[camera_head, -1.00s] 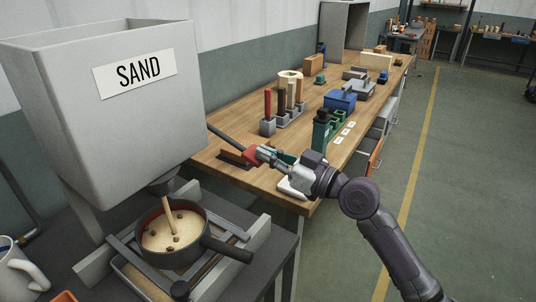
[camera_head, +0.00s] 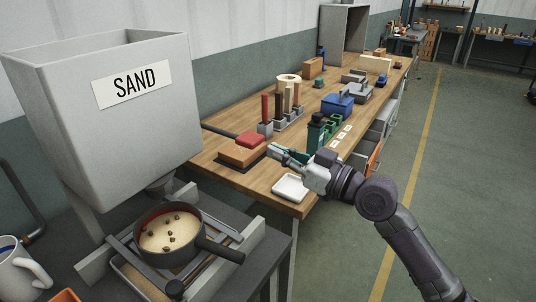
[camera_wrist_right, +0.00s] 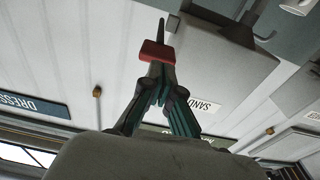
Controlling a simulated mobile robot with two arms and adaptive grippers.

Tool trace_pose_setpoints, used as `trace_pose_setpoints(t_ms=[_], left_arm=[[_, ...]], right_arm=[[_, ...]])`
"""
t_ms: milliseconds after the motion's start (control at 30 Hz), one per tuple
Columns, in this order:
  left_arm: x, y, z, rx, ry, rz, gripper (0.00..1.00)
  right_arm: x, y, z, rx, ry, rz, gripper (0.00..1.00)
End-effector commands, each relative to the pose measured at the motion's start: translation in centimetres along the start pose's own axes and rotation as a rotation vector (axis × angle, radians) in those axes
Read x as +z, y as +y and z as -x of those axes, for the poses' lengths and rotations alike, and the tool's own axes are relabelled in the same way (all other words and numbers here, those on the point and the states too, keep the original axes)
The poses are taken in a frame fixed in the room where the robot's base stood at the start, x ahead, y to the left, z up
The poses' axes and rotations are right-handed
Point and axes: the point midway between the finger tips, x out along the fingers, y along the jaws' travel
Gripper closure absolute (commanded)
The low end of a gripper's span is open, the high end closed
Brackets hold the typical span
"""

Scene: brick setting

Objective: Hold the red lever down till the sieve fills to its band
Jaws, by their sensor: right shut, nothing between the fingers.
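The red lever (camera_head: 250,139) sticks out from beside the grey sand hopper (camera_head: 100,125), raised above a wooden block on the bench. My right gripper (camera_head: 271,150) is shut and empty, just right of the lever's red end. In the right wrist view the red end (camera_wrist_right: 157,50) shows just beyond my fingertips (camera_wrist_right: 158,68); I cannot tell whether they touch. The dark sieve (camera_head: 206,243) sits under the hopper spout with pale sand (camera_head: 168,238) and several brown lumps in it. Red band shows on its inner far wall above the sand. No sand falls. My left gripper is out of view.
The wooden bench (camera_head: 225,172) holds a white dish (camera_head: 290,188), a rack of upright tools and a blue box (camera_head: 338,103). A white mug (camera_head: 18,268) stands at lower left. The green floor at right is clear.

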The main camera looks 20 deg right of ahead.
Motion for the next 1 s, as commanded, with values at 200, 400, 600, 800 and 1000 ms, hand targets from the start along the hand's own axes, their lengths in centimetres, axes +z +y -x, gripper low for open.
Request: trace_pose_setpoints(t_ms=[200,400,600,800,1000], left_arm=[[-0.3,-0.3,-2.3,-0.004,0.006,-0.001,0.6],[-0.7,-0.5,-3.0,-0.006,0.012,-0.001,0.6],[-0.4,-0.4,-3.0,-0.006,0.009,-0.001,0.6],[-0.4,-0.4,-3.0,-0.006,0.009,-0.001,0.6],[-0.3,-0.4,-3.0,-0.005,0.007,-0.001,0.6]], right_arm=[[0.2,0.0,4.3,0.001,0.0,0.005,1.0],[-0.3,0.0,6.3,0.001,0.003,0.002,1.0],[-0.6,0.0,6.7,-0.001,0.007,0.001,1.0],[-0.6,0.0,6.6,0.0,0.007,0.001,1.0],[-0.5,0.1,6.6,0.002,0.006,0.0,1.0]])
